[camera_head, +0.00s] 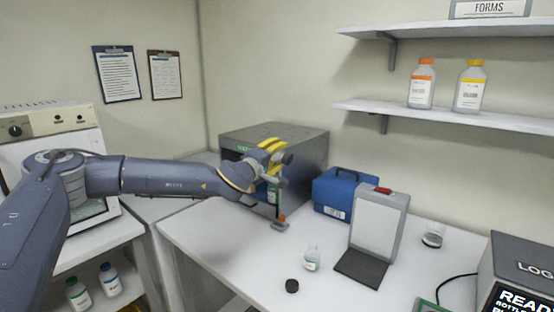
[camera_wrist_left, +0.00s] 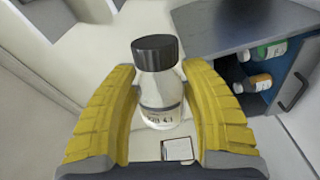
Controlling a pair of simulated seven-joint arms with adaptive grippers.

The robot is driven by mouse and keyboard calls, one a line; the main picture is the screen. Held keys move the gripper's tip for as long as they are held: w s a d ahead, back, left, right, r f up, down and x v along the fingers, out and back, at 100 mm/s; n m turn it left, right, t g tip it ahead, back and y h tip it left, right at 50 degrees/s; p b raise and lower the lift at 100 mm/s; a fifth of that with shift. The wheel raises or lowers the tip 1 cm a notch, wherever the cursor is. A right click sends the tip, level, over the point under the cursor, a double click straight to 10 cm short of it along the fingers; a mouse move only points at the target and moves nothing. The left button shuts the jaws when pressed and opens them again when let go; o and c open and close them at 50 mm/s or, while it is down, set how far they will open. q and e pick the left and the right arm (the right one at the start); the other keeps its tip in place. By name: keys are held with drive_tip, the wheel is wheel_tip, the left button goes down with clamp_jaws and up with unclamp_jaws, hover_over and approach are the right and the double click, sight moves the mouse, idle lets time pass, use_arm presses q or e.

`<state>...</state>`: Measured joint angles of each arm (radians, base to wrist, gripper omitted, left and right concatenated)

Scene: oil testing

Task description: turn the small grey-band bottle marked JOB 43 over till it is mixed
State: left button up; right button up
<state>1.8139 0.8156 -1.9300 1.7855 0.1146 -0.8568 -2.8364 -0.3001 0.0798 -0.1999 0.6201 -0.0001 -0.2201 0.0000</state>
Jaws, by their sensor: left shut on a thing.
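My left gripper (camera_head: 272,152) is raised in front of the dark grey cabinet (camera_head: 312,150) in the head view. In the left wrist view its yellow fingers (camera_wrist_left: 160,108) are shut on the sides of a small clear bottle (camera_wrist_left: 160,92). The bottle has a black cap (camera_wrist_left: 155,52), a grey band and a label that reads 43. The cap stays on. In the head view the bottle is mostly hidden at the gripper, and I cannot tell its exact tilt. My right gripper is not in view.
On the white table (camera_head: 225,255) stand a clear flask (camera_head: 312,260), a black disc (camera_head: 292,286), a blue box (camera_head: 338,192) and a white-panelled stand (camera_head: 378,228). Free room lies at the table's front left.

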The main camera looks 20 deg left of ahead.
use_arm(q)
drive_tip(key=m, duration=0.3)
drive_tip(key=shift+r+m, duration=0.15)
drive_tip(key=shift+m, duration=1.75)
drive_tip(key=n, duration=0.3)
drive_tip(key=shift+f, duration=0.2)
drive_tip(key=n, duration=0.3)
drive_tip(key=shift+r+n, duration=0.1)
drive_tip(key=shift+n, duration=0.4)
